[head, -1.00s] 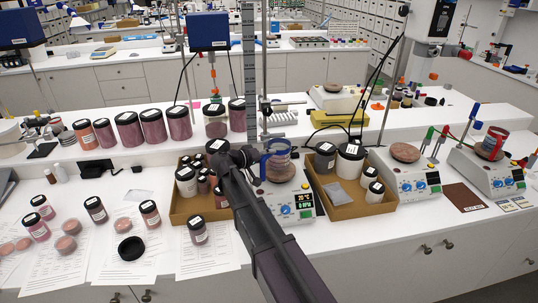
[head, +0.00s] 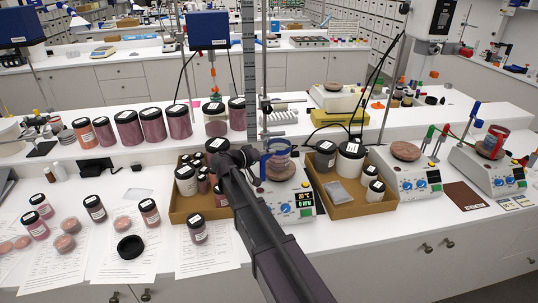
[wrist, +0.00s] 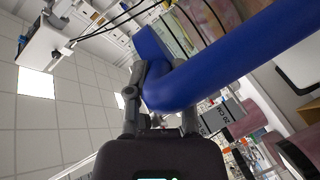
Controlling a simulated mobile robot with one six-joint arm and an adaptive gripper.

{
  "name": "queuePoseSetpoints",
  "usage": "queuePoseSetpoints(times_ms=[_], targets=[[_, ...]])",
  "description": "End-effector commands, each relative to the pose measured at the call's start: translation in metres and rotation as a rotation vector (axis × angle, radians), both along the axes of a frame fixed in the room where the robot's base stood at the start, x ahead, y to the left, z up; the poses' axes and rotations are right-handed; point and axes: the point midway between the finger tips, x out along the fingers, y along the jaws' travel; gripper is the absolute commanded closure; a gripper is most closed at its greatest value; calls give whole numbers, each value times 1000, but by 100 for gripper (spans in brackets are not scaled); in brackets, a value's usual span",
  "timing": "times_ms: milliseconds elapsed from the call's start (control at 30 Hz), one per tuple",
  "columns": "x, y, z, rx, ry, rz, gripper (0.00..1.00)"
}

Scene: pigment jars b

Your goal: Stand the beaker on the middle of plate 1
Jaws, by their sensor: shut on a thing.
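The beaker (head: 279,158) is clear with a blue band and handle, and shows pinkish brown through its glass. It stands upright at or just above the round top of the left hotplate (head: 285,193); I cannot tell whether it touches. My gripper (head: 250,157) is at its left side, shut on its blue handle. In the wrist view the blue handle (wrist: 215,65) fills the space in front of my gripper (wrist: 158,115). A middle hotplate (head: 405,174) and a right hotplate (head: 490,172) stand further right. I cannot read which one is plate 1.
Cardboard trays with jars stand left (head: 182,212) and right (head: 345,208) of the left hotplate. A second beaker with a red band (head: 492,144) is on the right hotplate. Jars and papers cover the left bench.

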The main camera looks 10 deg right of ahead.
Motion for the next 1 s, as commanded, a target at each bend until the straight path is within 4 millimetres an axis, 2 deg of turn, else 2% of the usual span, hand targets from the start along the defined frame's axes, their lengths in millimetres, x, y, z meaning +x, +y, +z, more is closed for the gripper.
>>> queuePoseSetpoints(times_ms=[167,200,333,1000], targets=[[0,0,-3,-1,-1,0,100],[0,0,-3,-1,-1,0,67],[0,0,-2,-1,-1,0,30],[0,0,-3,0,0,0,30]])
